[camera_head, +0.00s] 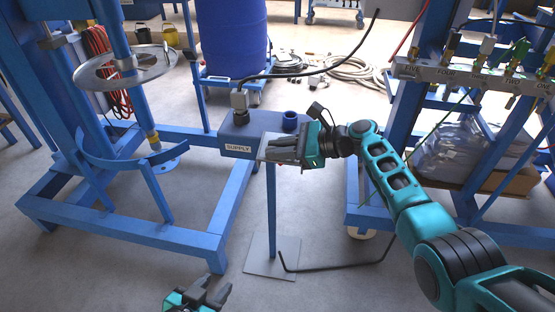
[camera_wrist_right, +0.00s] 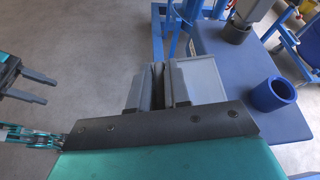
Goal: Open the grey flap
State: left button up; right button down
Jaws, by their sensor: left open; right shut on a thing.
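A grey flap (camera_head: 266,146) sits at the right end of the blue SUPPLY box (camera_head: 240,130). It also shows in the right wrist view as a flat grey plate (camera_wrist_right: 208,80). My right gripper (camera_head: 272,146) is shut on the flap, and its two fingers (camera_wrist_right: 160,75) stand close together at the plate. The fingers hide part of the flap, and its hinge cannot be made out. My left gripper (camera_head: 222,287) is open and empty, low in front of the box and apart from it; it also shows at the left of the right wrist view (camera_wrist_right: 42,90).
A dark blue round collar (camera_head: 289,122) and a grey fitting (camera_head: 240,100) with a black hose stand on the box. A blue frame (camera_head: 120,232) stands at the left, and a valve rack (camera_head: 470,76) at the right. The floor at the front is mostly free.

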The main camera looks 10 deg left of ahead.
jog(key=shift+w+r+m, duration=0.3)
jog(key=shift+w+r, duration=0.05)
jog(key=shift+r, duration=0.1)
jog(key=shift+w+r, duration=0.2)
jog(key=shift+r, duration=0.1)
jog(key=shift+w, duration=0.1)
jog(key=c, duration=1.2)
grip_release()
